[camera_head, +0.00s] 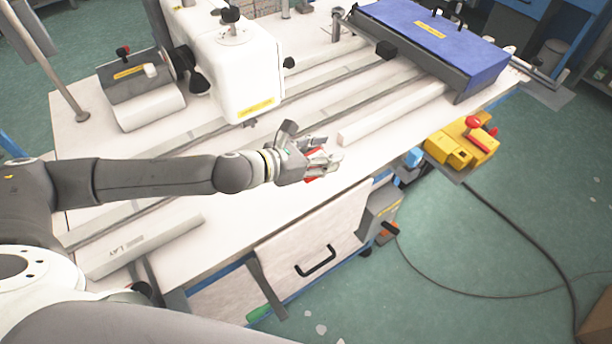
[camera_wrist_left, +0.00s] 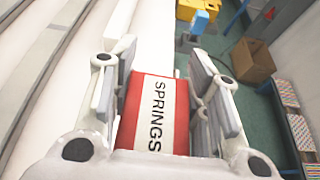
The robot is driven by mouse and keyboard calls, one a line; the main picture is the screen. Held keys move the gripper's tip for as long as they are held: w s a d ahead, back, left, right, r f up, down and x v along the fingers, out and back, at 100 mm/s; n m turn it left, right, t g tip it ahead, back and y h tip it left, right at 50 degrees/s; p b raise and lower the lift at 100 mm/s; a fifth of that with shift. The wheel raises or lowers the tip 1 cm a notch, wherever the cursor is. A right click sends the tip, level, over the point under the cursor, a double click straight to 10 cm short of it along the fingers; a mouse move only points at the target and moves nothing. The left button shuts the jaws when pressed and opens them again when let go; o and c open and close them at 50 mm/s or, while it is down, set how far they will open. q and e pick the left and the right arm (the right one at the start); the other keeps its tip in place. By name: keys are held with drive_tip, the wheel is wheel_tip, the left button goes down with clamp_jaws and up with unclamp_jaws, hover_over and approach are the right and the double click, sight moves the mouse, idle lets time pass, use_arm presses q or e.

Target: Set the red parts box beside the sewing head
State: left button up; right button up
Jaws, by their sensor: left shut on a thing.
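The red parts box (camera_wrist_left: 133,110) has a white label reading SPRINGS and lies between the two fingers of my left gripper (camera_wrist_left: 160,100) in the left wrist view. My left gripper (camera_head: 325,162) is shut on it, over the front part of the white table in the head view. Only small red bits of the box show there, mostly hidden by the fingers. The white sewing head (camera_head: 240,70) stands behind and to the left of the gripper, apart from it. I cannot tell whether the box touches the table. My right gripper is not in view.
A blue-topped unit (camera_head: 435,40) stands at the table's back right. A grey-and-white device (camera_head: 140,90) stands left of the sewing head. Long rails and a white bar (camera_head: 395,110) lie along the table (camera_head: 85,150). A yellow box (camera_head: 450,150) sits off the right edge.

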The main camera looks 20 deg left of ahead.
sight(307, 187)
use_arm(q)
drive_tip(key=a+f, duration=0.1)
drive_tip(key=f, duration=0.1)
drive_tip(key=s+a+f, duration=0.1)
drive_tip(key=f, duration=0.1)
drive_tip(key=shift+s+a+b, duration=0.1)
drive_tip(key=shift+a+b, duration=0.05)
drive_tip(key=shift+b, duration=0.15)
drive_tip(key=shift+s+a+f, duration=0.15)
drive_tip(key=shift+a+f, duration=0.1)
wheel_tip(307, 187, down, 3)
drive_tip(key=shift+s+a+r, duration=0.15)
drive_tip(key=shift+f, duration=0.4)
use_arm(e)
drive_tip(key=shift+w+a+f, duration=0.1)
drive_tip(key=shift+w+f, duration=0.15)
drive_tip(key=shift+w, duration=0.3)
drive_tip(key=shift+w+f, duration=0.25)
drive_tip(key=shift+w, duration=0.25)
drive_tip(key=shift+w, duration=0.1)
use_arm(q)
drive_tip(key=o, duration=0.6)
drive_tip(key=shift+f, duration=0.15)
drive_tip(key=o, duration=0.5)
drive_tip(key=shift+c, duration=0.2)
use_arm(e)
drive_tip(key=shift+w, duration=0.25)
